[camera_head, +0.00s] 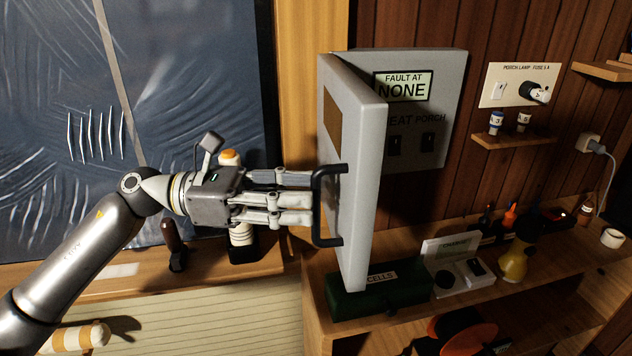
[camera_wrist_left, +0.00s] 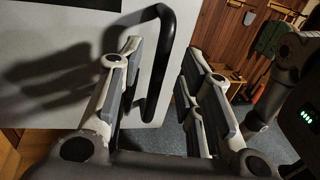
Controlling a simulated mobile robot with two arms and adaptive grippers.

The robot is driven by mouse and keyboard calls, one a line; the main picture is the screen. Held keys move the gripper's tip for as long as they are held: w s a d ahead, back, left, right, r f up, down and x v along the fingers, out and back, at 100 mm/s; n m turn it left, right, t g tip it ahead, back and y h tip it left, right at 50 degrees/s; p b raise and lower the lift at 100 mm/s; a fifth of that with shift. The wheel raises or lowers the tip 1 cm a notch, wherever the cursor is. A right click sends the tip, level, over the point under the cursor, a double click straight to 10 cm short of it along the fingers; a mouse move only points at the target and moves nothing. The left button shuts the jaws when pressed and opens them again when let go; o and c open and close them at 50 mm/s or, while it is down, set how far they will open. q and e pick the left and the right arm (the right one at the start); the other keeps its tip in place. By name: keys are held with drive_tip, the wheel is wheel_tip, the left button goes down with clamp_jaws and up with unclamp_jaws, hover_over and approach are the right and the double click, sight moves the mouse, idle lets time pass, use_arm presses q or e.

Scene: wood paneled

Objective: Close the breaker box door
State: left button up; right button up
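The breaker box door (camera_head: 362,190) is a light grey panel standing open, swung out toward me from the grey breaker box (camera_head: 447,75). A black bar handle (camera_head: 330,243) is on its outer face. My left gripper (camera_head: 308,198) is at the handle, its fingers pointing right. In the left wrist view the black handle (camera_wrist_left: 163,60) lies between the two spread fingers, with gaps on both sides. The door's outer face (camera_wrist_left: 85,40) is beside the left finger and carries the gripper's shadow. My right gripper is in neither view.
A dark green box (camera_head: 380,298) sits on the wooden bench below the door. A white labelled stand (camera_head: 452,247) and a yellow bulb-shaped thing (camera_head: 514,262) are to its right. A small wall shelf (camera_head: 513,141) holds two little items. The space before the box interior looks clear.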

use_arm(q)
drive_tip(key=shift+d+p, duration=0.45)
drive_tip(key=shift+d, duration=1)
drive_tip(key=shift+c, duration=0.3)
clamp_jaws()
